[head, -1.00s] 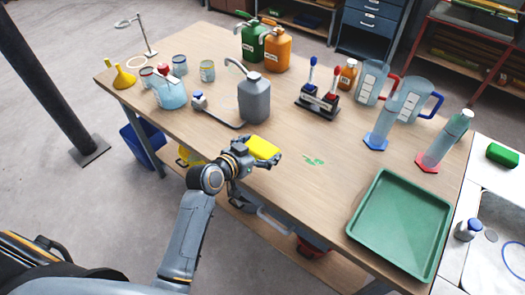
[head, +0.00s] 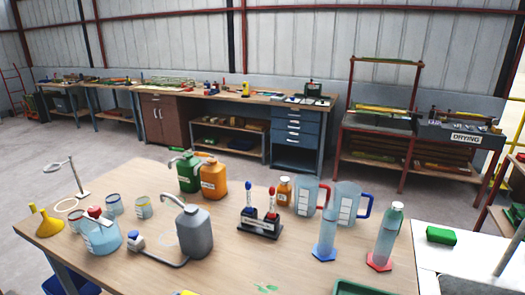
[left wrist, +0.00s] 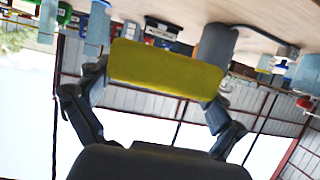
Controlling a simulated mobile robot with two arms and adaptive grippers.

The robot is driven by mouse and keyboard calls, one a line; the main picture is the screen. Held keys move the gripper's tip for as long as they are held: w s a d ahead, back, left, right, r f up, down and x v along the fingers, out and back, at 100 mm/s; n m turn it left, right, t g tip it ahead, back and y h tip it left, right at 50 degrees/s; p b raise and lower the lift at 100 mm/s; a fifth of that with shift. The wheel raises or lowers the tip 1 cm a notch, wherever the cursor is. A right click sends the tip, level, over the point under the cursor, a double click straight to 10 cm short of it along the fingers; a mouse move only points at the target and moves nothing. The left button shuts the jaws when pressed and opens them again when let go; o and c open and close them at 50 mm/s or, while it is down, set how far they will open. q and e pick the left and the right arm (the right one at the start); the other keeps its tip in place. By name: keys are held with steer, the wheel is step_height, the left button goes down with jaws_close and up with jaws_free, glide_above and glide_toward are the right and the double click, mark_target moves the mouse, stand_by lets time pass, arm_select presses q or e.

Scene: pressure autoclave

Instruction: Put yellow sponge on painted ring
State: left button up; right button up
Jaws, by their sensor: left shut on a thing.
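My left gripper (left wrist: 160,95) is shut on the yellow sponge (left wrist: 166,65), which spans between its two fingers in the left wrist view. In the head view only a sliver of the sponge (head: 187,292) shows at the bottom edge, over the table's near side; the gripper is below the frame. My right gripper is not in view.
A ring stand (head: 79,180) rises at the back left. The table's front middle is clear around a green mark (head: 267,288).

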mark_target(181, 294)
arm_select(q)
steer(key=a+r+n+y, duration=0.1)
steer(key=r+n+y, duration=0.1)
steer(key=a+r+n+y, duration=0.1)
steer(key=r, duration=0.1)
steer(key=shift+w+a+t, duration=0.2)
steer(key=shift+a+t, duration=0.15)
steer(key=shift+t, duration=0.05)
steer(key=shift+a+r+y, duration=0.15)
steer(key=shift+a+y, duration=0.15)
steer(key=d+f+m+h, duration=0.1)
steer(key=f, duration=0.1)
steer(key=d+f+m+h, duration=0.2)
steer(key=shift+s+d+f+g+h, duration=0.2)
steer(key=shift+f+g+h, duration=0.1)
steer(key=shift+g, duration=0.1)
steer(key=shift+s+d+f+m+h, duration=0.1)
steer(key=shift+d+f+m+h, duration=0.2)
steer(key=shift+h, duration=0.2)
